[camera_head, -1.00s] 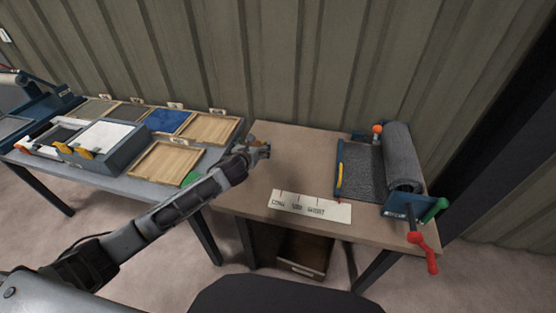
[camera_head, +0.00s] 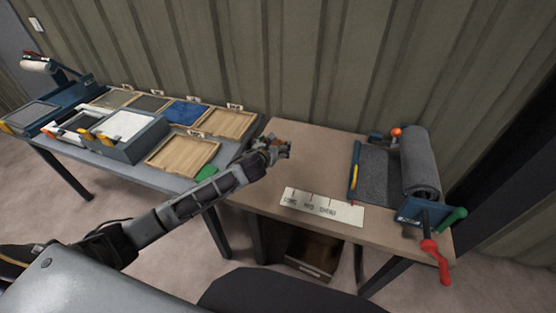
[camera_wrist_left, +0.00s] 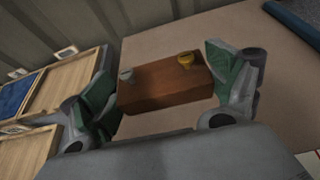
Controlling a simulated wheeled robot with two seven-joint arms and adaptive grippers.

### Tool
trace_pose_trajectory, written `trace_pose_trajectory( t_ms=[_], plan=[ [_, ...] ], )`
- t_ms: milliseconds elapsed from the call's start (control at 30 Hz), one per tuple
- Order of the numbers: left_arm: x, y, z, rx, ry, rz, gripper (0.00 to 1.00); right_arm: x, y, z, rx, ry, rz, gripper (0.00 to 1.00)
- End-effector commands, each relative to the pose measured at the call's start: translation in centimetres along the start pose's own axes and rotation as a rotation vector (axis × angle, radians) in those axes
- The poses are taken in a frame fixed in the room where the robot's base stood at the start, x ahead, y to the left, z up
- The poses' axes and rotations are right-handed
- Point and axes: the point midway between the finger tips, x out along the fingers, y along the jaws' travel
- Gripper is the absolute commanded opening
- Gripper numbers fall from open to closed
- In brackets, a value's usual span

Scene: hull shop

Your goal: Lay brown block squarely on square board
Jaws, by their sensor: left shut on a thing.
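My left gripper (camera_head: 281,151) is over the left back part of the brown table (camera_head: 318,180). In the left wrist view its two green-padded fingers (camera_wrist_left: 168,90) are shut on the ends of a brown block (camera_wrist_left: 165,85). The block has a grey knob and a yellow knob on top. In the head view the block (camera_head: 290,142) is small and partly hidden by the gripper. The block appears held above the table, but its height is hard to tell. I cannot tell which surface is the square board; square wooden trays (camera_head: 183,155) lie on the left bench. My right gripper is not in view.
A roller press (camera_head: 420,165) with red and green handles stands at the table's right. A white marked strip (camera_head: 322,207) lies along its front. The left bench holds several trays, a blue-grey box (camera_head: 130,125) and a green item (camera_head: 206,173). The table's middle is clear.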

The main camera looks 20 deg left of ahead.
Motion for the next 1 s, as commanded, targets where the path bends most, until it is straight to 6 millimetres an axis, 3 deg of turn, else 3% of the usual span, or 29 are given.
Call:
trace_pose_trajectory(
  t_ms=[400, 1000],
  plan=[
    [2.0, -0.1, -4.8, -0.003, 0.002, 0.000, 0.58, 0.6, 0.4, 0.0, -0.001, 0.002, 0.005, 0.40],
    [2.5, -0.1, -6.3, -0.002, 0.002, -0.001, 0.58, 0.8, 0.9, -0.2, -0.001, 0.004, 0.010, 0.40]
  ],
)
